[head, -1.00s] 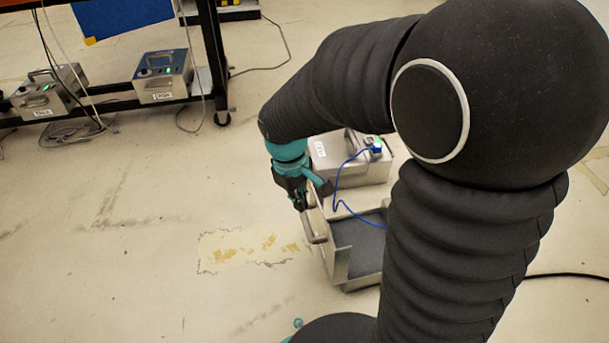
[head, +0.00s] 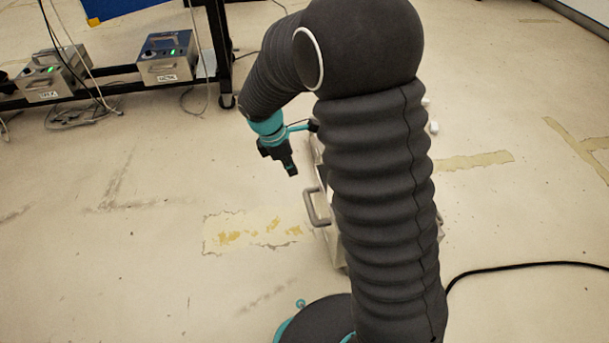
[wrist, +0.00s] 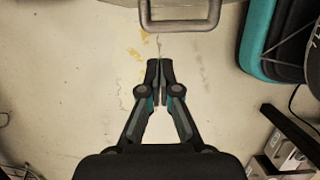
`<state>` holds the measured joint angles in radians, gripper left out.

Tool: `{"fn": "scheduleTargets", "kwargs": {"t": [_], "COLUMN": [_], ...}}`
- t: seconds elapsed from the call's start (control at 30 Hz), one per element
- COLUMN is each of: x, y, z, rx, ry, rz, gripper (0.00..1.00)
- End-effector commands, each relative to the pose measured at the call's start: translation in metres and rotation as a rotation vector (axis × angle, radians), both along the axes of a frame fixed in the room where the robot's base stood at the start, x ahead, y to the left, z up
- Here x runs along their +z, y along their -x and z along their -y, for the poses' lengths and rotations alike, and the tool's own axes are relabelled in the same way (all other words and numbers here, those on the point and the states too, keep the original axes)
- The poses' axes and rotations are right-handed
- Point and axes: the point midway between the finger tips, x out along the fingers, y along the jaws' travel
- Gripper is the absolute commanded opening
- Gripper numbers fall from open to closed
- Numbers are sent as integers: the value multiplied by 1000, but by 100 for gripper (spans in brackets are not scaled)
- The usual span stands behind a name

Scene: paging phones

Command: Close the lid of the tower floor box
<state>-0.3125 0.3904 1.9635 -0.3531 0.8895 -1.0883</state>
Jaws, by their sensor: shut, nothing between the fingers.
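The floor box (head: 330,235) is a pale metal case on the floor, mostly hidden behind my arm in the head view. Its left side shows, with a grey handle (head: 316,207) sticking out to the left. Its lid and inside are hidden, so I cannot tell how the lid stands. My gripper (head: 290,171) is shut and empty, pointing down, above and left of the box in the head picture. In the wrist view the shut fingertips (wrist: 160,64) are apart from the handle (wrist: 180,24), which shows at the top edge.
A rack at the upper left holds two labelled testers, one grey (head: 47,83) and one blue-topped (head: 167,57), with cables below. A black cable (head: 530,267) runs along the floor at right. The floor left of the box is clear.

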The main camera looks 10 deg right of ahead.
Motion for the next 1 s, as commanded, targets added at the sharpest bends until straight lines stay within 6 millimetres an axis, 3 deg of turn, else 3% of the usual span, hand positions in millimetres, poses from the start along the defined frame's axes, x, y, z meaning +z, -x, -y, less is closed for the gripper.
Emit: {"fn": "scheduleTargets", "kwargs": {"t": [0.53,0.7,1.0], "x": [-95,-89,-88], "y": [-1,-3,-4], "z": [26,51,65], "rx": [-4,-6,-3], "ry": [0,-1,-1], "rz": [-3,2,1], "gripper": [0,0,0]}}
